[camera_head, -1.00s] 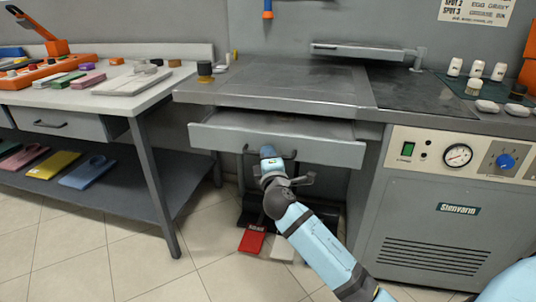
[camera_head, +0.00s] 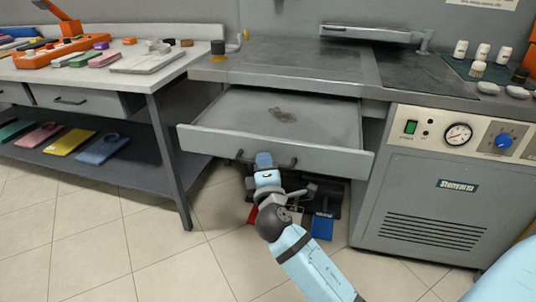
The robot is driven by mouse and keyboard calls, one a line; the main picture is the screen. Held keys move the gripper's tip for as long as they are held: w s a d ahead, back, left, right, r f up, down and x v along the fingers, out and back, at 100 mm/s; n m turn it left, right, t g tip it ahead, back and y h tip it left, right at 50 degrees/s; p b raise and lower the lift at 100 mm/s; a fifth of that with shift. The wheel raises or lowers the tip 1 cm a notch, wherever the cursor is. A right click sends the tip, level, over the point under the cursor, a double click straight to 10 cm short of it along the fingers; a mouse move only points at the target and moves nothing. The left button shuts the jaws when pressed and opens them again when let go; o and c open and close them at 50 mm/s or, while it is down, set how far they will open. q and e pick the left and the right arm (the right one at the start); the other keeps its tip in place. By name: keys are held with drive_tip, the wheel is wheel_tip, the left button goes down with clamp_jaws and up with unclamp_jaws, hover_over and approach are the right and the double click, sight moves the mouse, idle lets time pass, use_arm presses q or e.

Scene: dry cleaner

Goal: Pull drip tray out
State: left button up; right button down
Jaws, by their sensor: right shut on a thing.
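The drip tray (camera_head: 225,141) is a grey, shallow drawer under the metal worktop. It stands well out from the worktop's front, and its inner floor shows with a dark brownish stain (camera_head: 283,115) on it. A dark bar handle (camera_head: 285,162) runs along its front panel. My right gripper (camera_head: 264,164) is at the handle, shut on it; the arm hides the handle's middle. My left gripper is not in view.
A grey machine with a gauge (camera_head: 458,135) stands right of the tray. A white table (camera_head: 30,76) with a lower shelf stands left. Red and blue pedals (camera_head: 322,227) are on the floor below the tray. The tiled floor in front is clear.

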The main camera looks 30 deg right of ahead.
drive_tip(key=shift+s+a, duration=0.25)
drive_tip(key=shift+a, duration=0.05)
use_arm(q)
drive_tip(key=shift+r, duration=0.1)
use_arm(e)
drive_tip(key=c, duration=1.2)
unclamp_jaws()
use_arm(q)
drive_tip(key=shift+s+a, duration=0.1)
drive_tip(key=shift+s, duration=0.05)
use_arm(e)
drive_tip(key=shift+f, duration=0.1)
